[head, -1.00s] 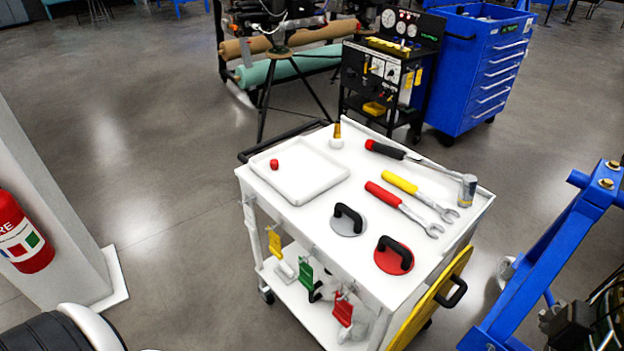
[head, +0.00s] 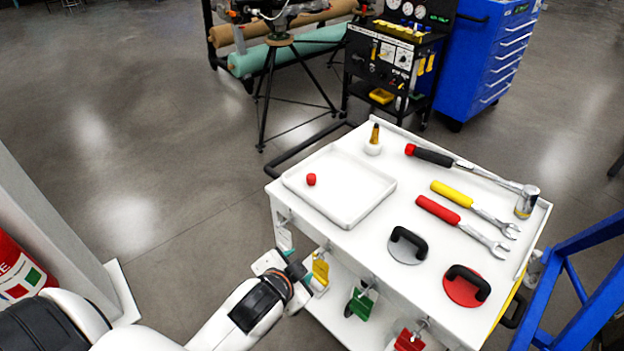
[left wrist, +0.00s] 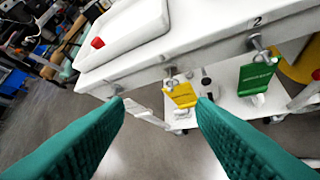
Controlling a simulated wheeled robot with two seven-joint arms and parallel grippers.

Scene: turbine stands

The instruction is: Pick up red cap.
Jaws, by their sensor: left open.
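The red cap (head: 311,179) is small and lies in the left part of the white tray (head: 343,214) on top of the white cart. In the left wrist view the red cap (left wrist: 97,43) sits near the tray's edge at the upper left. My left gripper (head: 294,264) is beside the cart's near left side, below and in front of the tray, apart from the cap. In the left wrist view its two green fingers (left wrist: 160,105) are spread wide with nothing between them. My right gripper does not show in either view.
Coloured tags, including a yellow one (head: 320,270), hang on the cart's near side. A pillar stands at left.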

